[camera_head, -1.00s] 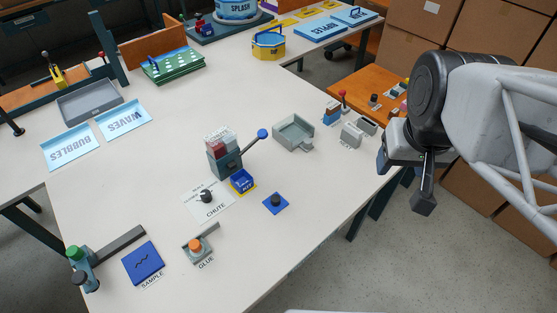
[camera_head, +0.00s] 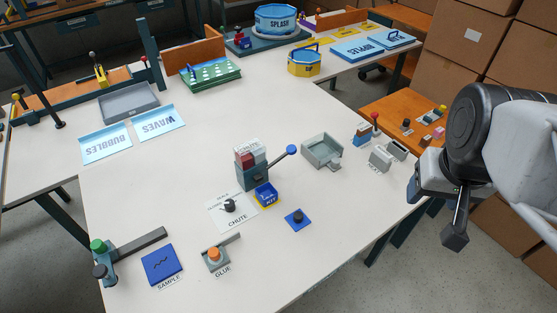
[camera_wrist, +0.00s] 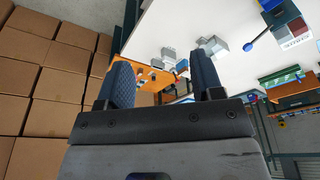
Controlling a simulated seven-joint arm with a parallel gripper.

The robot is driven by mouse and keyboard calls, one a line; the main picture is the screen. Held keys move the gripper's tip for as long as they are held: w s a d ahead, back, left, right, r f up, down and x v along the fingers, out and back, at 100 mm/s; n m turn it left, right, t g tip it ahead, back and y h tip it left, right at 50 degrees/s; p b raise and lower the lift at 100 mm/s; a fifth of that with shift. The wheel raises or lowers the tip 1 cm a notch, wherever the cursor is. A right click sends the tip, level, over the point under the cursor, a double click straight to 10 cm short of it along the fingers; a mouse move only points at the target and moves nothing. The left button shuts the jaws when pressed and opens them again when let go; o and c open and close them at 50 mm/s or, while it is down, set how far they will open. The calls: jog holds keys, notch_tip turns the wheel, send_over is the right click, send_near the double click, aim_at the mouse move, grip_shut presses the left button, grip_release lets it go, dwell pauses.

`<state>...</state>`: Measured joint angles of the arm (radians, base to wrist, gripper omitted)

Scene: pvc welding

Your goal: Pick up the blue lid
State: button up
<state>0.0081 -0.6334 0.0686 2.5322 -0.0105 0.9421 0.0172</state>
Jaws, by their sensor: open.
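A small flat blue square with a dark knob (camera_head: 298,219) lies on the white table near its right front edge; it looks like the blue lid. A small open blue and yellow box (camera_head: 265,195) stands just behind it to the left. My gripper (camera_head: 434,210) is at the right of the head view, beyond the table's right edge, well apart from the lid. In the wrist view my gripper (camera_wrist: 166,60) has its two dark fingers spread with nothing between them. I cannot make out the lid in the wrist view.
A dispenser with a blue-knobbed lever (camera_head: 252,168) stands behind the box. A grey tray (camera_head: 322,152) and small grey blocks (camera_head: 380,158) are between it and my gripper. An orange-knobbed glue station (camera_head: 214,257) is front left. Table around the lid is clear.

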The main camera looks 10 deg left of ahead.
jog(key=n+g, duration=0.3)
jog(key=n, duration=2.1)
send_over(299, 215)
jog(key=f, duration=2.6)
jog(key=shift+d+f, duration=0.1)
jog(key=shift+d, duration=0.1)
jog(key=shift+a+f, duration=0.3)
jog(key=shift+f, duration=0.1)
jog(key=shift+f, duration=1.3)
